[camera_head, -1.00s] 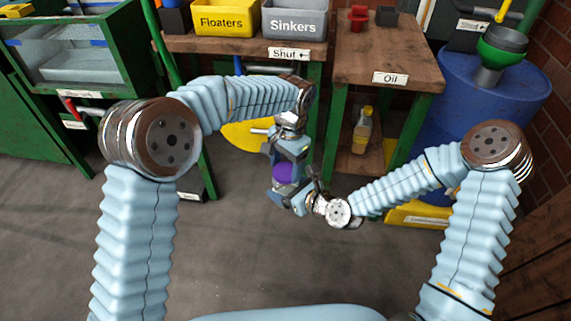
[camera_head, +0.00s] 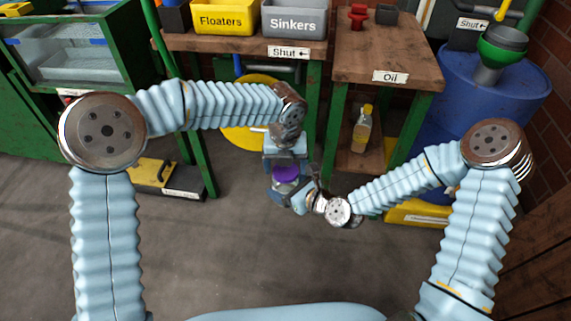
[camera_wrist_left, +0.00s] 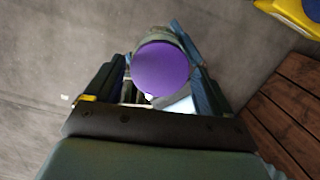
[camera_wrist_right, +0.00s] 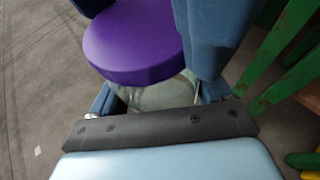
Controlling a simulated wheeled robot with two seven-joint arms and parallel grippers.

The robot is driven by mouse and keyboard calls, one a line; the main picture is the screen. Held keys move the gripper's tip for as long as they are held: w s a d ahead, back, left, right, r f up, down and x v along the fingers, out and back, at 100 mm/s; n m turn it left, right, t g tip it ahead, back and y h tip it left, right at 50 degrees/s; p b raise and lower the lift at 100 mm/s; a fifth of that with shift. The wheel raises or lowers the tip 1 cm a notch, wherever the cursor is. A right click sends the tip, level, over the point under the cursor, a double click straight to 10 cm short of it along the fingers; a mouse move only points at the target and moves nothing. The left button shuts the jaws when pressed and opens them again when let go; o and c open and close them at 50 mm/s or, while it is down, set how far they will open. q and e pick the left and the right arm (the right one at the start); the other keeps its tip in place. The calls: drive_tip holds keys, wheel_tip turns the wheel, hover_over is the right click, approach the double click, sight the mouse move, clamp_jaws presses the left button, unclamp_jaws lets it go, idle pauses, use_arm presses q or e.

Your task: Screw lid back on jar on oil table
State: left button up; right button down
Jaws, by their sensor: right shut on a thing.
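The jar (camera_wrist_right: 160,95) is clear greenish glass, held in the air by my right gripper (camera_head: 303,203), which is shut on its body. The purple lid (camera_head: 286,174) sits on top of the jar; how tightly it is threaded cannot be told. My left gripper (camera_head: 286,158) is directly above the lid, pointing down. In the left wrist view the lid (camera_wrist_left: 160,68) lies between its spread fingers with gaps at both sides. In the right wrist view the lid (camera_wrist_right: 135,42) has a left-gripper finger on its right side.
The oil table (camera_head: 385,55) stands at the back right, with a red object (camera_head: 357,16) and a dark block (camera_head: 386,14) on it. A yellow bottle (camera_head: 362,130) is on its lower shelf. A blue barrel (camera_head: 490,95) stands at right. Floor before me is clear.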

use_arm(q)
drive_tip(key=shift+o, duration=1)
wheel_tip(320, 180, up, 12)
drive_tip(key=s, duration=0.1)
drive_tip(key=shift+s, duration=0.15)
drive_tip(key=shift+a+f, duration=0.1)
